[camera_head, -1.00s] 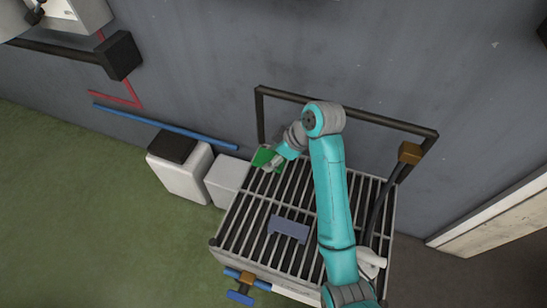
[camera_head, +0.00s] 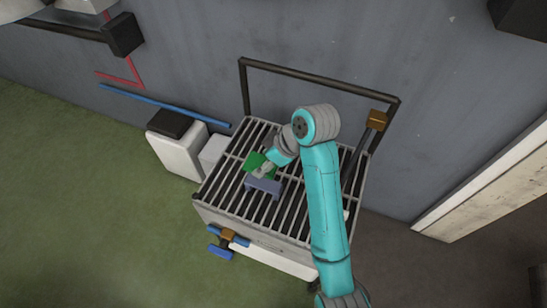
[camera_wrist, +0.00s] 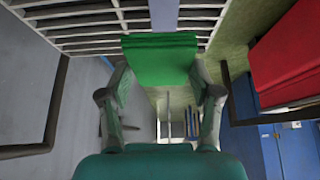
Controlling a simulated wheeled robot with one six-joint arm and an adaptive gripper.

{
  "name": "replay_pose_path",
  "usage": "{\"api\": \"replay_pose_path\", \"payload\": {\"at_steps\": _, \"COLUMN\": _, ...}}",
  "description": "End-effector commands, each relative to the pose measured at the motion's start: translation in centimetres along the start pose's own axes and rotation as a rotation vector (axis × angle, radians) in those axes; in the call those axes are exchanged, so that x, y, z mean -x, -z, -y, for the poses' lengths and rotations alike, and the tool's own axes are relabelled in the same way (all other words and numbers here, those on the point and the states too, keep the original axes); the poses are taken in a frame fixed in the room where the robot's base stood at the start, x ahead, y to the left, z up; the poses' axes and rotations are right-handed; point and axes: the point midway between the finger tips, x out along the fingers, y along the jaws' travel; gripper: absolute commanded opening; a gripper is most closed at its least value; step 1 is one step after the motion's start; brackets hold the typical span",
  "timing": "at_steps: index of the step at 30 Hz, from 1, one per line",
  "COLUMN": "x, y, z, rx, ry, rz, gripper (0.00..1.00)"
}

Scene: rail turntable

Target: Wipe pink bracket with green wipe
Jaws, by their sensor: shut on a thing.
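A green wipe (camera_head: 257,161) is held in my gripper (camera_head: 265,168) above the slatted rack (camera_head: 218,178). The wipe also shows in the wrist view (camera_wrist: 160,60), spread flat between the two fingers. A bracket (camera_head: 263,188) lies on the slats just in front of the wipe; it looks blue-violet, not pink. A violet strip of it shows beyond the wipe in the wrist view (camera_wrist: 164,14). I cannot tell whether the wipe touches the bracket. No pink bracket is seen in these views.
A dark rail frame (camera_head: 320,78) stands along the rack's back by the grey wall. White boxes (camera_head: 178,155) stand left of the rack. Blue and brown valve fittings (camera_head: 228,240) are at its front left. Green floor is open at the left.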

Motion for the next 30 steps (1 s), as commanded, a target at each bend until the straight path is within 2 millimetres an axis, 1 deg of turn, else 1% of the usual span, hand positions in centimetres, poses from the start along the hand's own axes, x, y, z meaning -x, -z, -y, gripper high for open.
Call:
{"api": "replay_pose_path", "payload": {"at_steps": 4, "x": -0.2, "y": 0.1, "z": 0.3, "rx": 0.002, "ry": 0.001, "rz": 0.0, "gripper": 0.36}}
{"api": "replay_pose_path", "payload": {"at_steps": 8, "x": -1.0, "y": -0.3, "z": 0.3, "rx": 0.001, "ry": 0.003, "rz": 0.001, "gripper": 0.36}}
{"api": "replay_pose_path", "payload": {"at_steps": 18, "x": -4.2, "y": -2.2, "z": 0.4, "rx": 0.001, "ry": 0.003, "rz": 0.002, "gripper": 0.36}}
{"api": "replay_pose_path", "payload": {"at_steps": 21, "x": -4.9, "y": -2.6, "z": 0.3, "rx": 0.001, "ry": 0.002, "rz": 0.001, "gripper": 0.36}}
{"api": "replay_pose_path", "payload": {"at_steps": 25, "x": -5.5, "y": -3.0, "z": 0.3, "rx": 0.001, "ry": 0.001, "rz": 0.001, "gripper": 0.36}}
{"api": "replay_pose_path", "payload": {"at_steps": 30, "x": -5.9, "y": -3.2, "z": 0.3, "rx": 0.002, "ry": 0.001, "rz": 0.001, "gripper": 0.36}}
